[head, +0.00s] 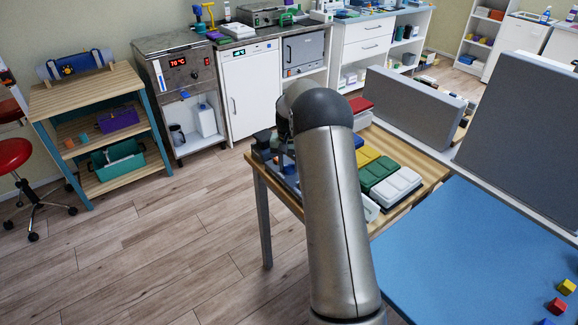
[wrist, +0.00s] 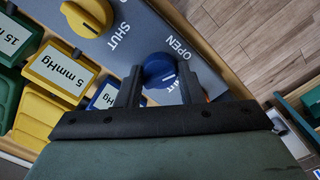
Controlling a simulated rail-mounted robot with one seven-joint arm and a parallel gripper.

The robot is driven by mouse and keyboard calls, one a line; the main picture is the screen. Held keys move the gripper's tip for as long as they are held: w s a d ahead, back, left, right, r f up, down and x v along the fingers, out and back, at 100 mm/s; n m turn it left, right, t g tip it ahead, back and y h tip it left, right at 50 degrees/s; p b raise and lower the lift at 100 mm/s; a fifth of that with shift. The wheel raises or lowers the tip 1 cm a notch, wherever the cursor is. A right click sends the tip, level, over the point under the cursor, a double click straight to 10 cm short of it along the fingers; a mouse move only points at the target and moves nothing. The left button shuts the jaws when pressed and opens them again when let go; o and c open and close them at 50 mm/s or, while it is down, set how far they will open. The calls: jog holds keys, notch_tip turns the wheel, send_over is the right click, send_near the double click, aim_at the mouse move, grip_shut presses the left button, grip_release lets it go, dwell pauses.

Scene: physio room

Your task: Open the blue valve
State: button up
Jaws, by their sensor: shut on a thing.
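The blue valve (wrist: 160,70) is a round knob with a white mark on a grey panel (wrist: 205,62). The word OPEN stands beside it, and another word is partly covered by a finger. My gripper (wrist: 158,82) has one finger on each side of the knob and is shut on it. A yellow knob (wrist: 88,16) sits on the same panel at upper left in the wrist view, near the word SHUT. In the head view my arm hides the gripper, and the blue valve cannot be made out.
Labelled boxes sit beside the panel: a yellow one marked 5 mmHg (wrist: 62,70), a green one (wrist: 14,42) and a partly hidden blue one (wrist: 104,97). They stand on a wooden table (head: 432,165). A blue padded surface (head: 460,250) is at right.

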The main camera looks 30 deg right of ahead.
aim_at(289, 165)
jog(key=shift+n, duration=2)
jog(key=o, duration=1)
jog(key=shift+c, duration=0.2)
jog(key=shift+r+b, duration=0.15)
jog(key=shift+b, duration=0.15)
notch_tip(289, 165, up, 17)
jog(key=shift+r, duration=0.1)
